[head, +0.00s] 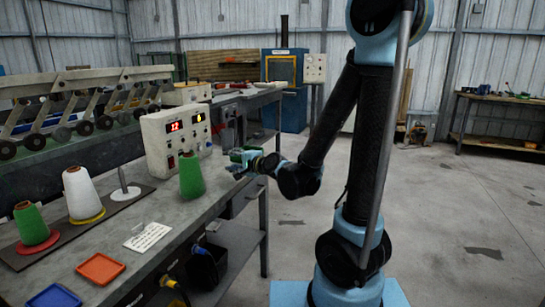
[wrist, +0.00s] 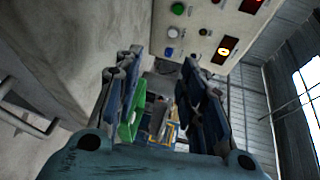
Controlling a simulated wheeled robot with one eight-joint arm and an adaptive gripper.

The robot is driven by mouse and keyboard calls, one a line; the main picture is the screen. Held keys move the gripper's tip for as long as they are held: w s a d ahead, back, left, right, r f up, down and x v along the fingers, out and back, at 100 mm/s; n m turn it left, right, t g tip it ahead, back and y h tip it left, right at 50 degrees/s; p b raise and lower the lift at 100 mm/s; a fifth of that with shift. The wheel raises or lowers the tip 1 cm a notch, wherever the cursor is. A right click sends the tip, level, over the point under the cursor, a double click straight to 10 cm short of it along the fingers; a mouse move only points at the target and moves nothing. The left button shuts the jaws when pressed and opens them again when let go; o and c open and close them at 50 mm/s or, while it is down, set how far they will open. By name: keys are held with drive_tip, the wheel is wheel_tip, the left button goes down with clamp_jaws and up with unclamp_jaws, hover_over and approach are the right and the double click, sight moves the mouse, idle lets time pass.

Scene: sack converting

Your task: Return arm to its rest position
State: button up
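My arm reaches left over the bench in the head view. My gripper (head: 238,169) is at its end, near the bench's right edge and right of the control box. In the wrist view my gripper (wrist: 162,75) has its two fingers wide apart, with nothing clamped between them. In the wrist view this green object (wrist: 128,124) is partly hidden by the left finger. I cannot tell whether it touches the finger.
The control box (head: 172,140) with lit displays stands close to the gripper. A green cone (head: 191,177), a white cone (head: 82,193), another green cone (head: 31,224), a red tray (head: 100,268) and a blue tray (head: 54,297) are on the bench (head: 165,222).

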drive_tip(key=d+n+g+h, duration=0.2)
drive_tip(key=d+n+h, duration=0.4)
drive_tip(key=d, duration=1.2)
drive_tip(key=s+d+n+g+h, duration=0.1)
drive_tip(key=s+d+n+h, duration=0.15)
drive_tip(key=s+d, duration=0.4)
drive_tip(key=s+d+n+g+h, duration=0.1)
drive_tip(key=s+d+h, duration=0.2)
drive_tip(key=d, duration=0.6)
drive_tip(key=s+f+g, duration=0.5)
drive_tip(key=s+f, duration=0.6)
drive_tip(key=s, duration=0.3)
drive_tip(key=shift+s, duration=0.2)
drive_tip(key=shift+f+y, duration=0.1)
drive_tip(key=shift+y, duration=0.15)
